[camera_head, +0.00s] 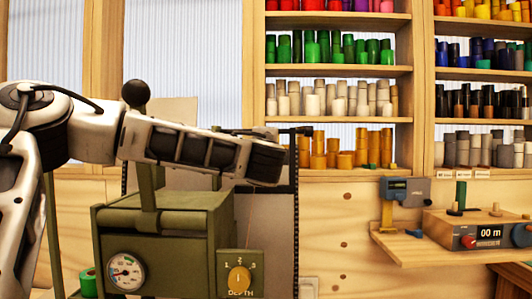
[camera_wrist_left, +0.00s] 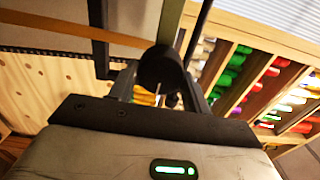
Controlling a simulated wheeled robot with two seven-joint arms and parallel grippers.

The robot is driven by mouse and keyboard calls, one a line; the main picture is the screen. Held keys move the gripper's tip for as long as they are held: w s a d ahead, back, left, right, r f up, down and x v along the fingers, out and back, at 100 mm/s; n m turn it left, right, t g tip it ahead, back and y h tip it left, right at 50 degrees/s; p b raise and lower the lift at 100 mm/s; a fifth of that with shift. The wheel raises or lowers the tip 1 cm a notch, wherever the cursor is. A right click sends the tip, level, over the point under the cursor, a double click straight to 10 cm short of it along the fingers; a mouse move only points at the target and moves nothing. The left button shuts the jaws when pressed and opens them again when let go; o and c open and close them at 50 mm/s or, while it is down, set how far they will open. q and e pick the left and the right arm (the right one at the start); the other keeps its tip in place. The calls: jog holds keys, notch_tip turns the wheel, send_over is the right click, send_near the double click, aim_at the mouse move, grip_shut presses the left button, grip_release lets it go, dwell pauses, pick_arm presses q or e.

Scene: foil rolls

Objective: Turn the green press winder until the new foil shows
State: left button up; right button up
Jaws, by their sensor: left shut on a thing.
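The green press (camera_head: 165,245) stands at the lower left of the head view. It has a round dial gauge (camera_head: 125,271), a yellow depth knob (camera_head: 239,280) and a lever with a black ball (camera_head: 136,93). My left arm reaches across above it from the left, with the left gripper (camera_head: 268,162) at the press's upper right. In the left wrist view the left gripper (camera_wrist_left: 160,85) is shut on a dark round knob (camera_wrist_left: 160,66). The head view hides this knob and most of the winder behind my gripper. I cannot make out new foil. My right gripper is out of view.
A dark, perforated-edged strip (camera_head: 295,215) stands upright right of the press. Shelves of coloured rolls (camera_head: 340,97) line the back. At right a wooden ledge (camera_head: 440,253) carries a small blue-grey device (camera_head: 405,190) and a meter box (camera_head: 487,233). A green roll (camera_head: 88,283) lies left of the press.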

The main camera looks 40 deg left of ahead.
pick_arm(q)
jog(key=shift+m, duration=0.7)
jog(key=shift+f, duration=0.1)
jog(key=o, duration=1)
jog(key=shift+c, duration=0.2)
jog(key=b+v, duration=0.3)
jog(key=v, duration=1.3)
